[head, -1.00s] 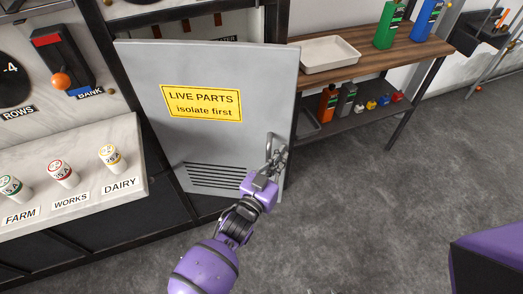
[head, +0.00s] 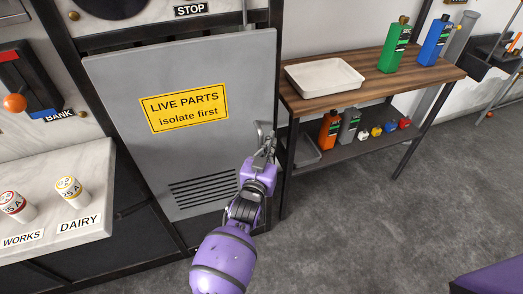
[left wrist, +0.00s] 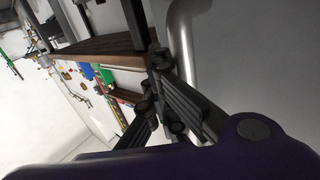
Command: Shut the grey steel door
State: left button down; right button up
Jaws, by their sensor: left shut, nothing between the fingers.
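The grey steel door (head: 190,75) carries a yellow "LIVE PARTS isolate first" label and a louvre near its bottom. In the left wrist view the gripper's dark fingers (left wrist: 160,75) are beside a grey curved bar, seemingly the handle (left wrist: 181,35). My right gripper is not in view.
A wooden-topped bench (head: 375,74) with a white tray (head: 325,76), a green bottle (head: 395,48) and a blue bottle (head: 436,42) stands right of the door. A marble ledge (head: 95,180) with fuses juts out at left.

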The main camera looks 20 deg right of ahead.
pick_arm(q)
jog(key=w, duration=0.2)
jog(key=shift+w+a+b, duration=0.3)
jog(key=shift+w+b, duration=0.05)
jog(key=shift+b, duration=0.05)
